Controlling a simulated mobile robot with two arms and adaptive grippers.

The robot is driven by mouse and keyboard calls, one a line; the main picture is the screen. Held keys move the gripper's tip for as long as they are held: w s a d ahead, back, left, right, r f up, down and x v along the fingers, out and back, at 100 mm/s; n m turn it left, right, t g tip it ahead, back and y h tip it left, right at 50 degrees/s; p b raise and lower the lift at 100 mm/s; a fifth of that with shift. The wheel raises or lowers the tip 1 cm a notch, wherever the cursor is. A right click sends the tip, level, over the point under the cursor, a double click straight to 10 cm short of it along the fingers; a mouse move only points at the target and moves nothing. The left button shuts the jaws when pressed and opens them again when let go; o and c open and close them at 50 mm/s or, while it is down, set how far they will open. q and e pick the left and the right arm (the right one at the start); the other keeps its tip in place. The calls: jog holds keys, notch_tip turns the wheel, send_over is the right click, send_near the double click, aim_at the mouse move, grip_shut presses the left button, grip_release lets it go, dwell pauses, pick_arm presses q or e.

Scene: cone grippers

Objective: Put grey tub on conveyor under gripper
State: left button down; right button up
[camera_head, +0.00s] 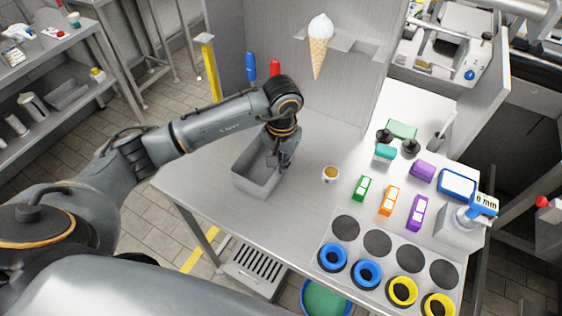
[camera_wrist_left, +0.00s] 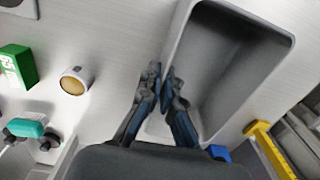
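The grey tub (camera_head: 252,184) is an open, empty-looking rectangular bin standing on the left part of the metal counter. My left gripper (camera_head: 280,163) points down at the tub's right wall in the head view. In the left wrist view, the two fingers of my left gripper (camera_wrist_left: 161,88) are close together, one on each side of the rim of the grey tub (camera_wrist_left: 236,62). They look closed on that wall, and the fingertips partly hide it. My right gripper is in neither view. I cannot clearly pick out a conveyor.
An ice cream cone (camera_head: 319,45) sits in a holder at the back wall. A small round cup (camera_head: 330,174) stands right of the tub. Coloured boxes, a tablet (camera_head: 457,184) and rings in blue and yellow fill the right side. Bare counter lies in front of the tub.

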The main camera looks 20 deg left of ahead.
pick_arm(q)
jog(key=shift+f, duration=0.2)
jog(key=c, duration=1.5)
grip_release()
jog(key=shift+r, duration=0.1)
